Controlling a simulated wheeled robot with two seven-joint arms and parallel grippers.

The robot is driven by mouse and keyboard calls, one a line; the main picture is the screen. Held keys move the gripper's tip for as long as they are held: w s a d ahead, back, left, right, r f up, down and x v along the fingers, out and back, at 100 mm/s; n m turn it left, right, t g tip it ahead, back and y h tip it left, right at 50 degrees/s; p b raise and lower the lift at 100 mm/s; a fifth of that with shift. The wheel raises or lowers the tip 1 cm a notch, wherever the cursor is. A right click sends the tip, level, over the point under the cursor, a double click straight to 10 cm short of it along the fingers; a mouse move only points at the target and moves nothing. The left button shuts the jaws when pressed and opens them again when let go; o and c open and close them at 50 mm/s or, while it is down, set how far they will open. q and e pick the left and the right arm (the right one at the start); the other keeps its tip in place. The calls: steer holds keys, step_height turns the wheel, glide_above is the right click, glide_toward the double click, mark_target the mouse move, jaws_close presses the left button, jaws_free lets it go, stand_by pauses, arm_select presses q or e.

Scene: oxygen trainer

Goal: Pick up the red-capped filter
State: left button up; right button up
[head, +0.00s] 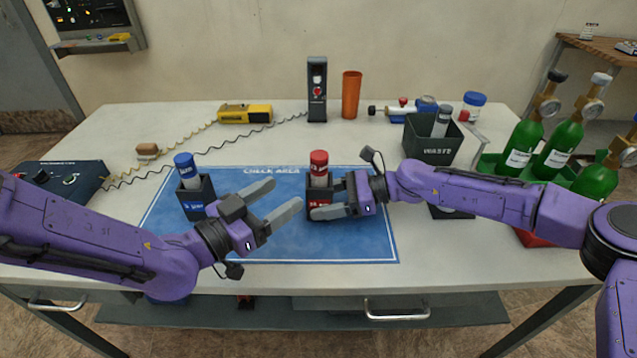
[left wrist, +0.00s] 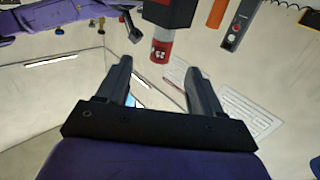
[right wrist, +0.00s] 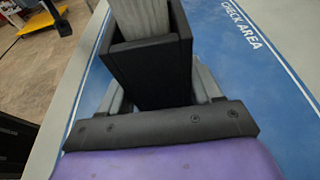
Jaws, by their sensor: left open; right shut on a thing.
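The red-capped filter (head: 319,168) stands upright in a dark holder (head: 318,196) on the blue check-area mat (head: 290,248). My right gripper (head: 335,197) is shut on this holder from the right. The right wrist view shows the holder (right wrist: 150,72) between its fingers, with the filter's grey ribbed body (right wrist: 140,16) in it. My left gripper (head: 277,199) is open and empty, to the left of the holder. In the left wrist view the red cap (left wrist: 160,50) appears upside down beyond the open fingers (left wrist: 152,66), apart from them.
A blue-capped filter (head: 187,170) stands in another dark holder (head: 197,198) at the mat's left. A waste bin (head: 430,142) and green bottles (head: 560,145) are to the right. A black device (head: 317,90) and an orange cup (head: 351,94) stand behind. The mat's front is clear.

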arm_select(q)
steer(key=x, duration=1.1)
steer(key=shift+w+d+f, duration=0.1)
steer(key=shift+w+f, duration=0.2)
steer(key=shift+w, duration=0.1)
jaws_close()
step_height(320, 180, up, 18)
glide_above(313, 174)
steer(key=x, duration=0.2)
arm_select(e)
steer(key=o, duration=0.9)
steer(key=shift+d, duration=0.1)
